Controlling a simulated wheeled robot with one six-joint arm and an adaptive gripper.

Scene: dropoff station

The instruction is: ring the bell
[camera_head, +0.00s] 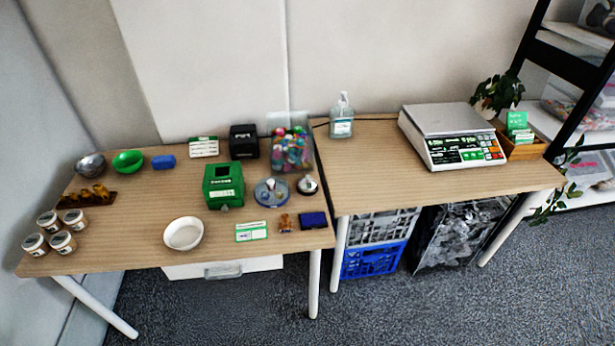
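A small silver dome with a dark base, which looks like the bell (307,185), stands on the wooden table (135,225) at the left, near that table's right edge. A grey-blue round dish (263,197) with small things on it is just to its left. A clear box of colourful items (291,150) stands close behind the bell. A dark blue pad (313,220) lies in front of it. My gripper is not in view, and nothing touches the bell from above.
A green box (223,184), a white bowl (183,233), a green-white card (251,231) and a small brown figure (285,223) are nearby. Jars (62,242) stand far left. The right table (375,180) holds a scale (450,135) and a pump bottle (341,120); its front is clear.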

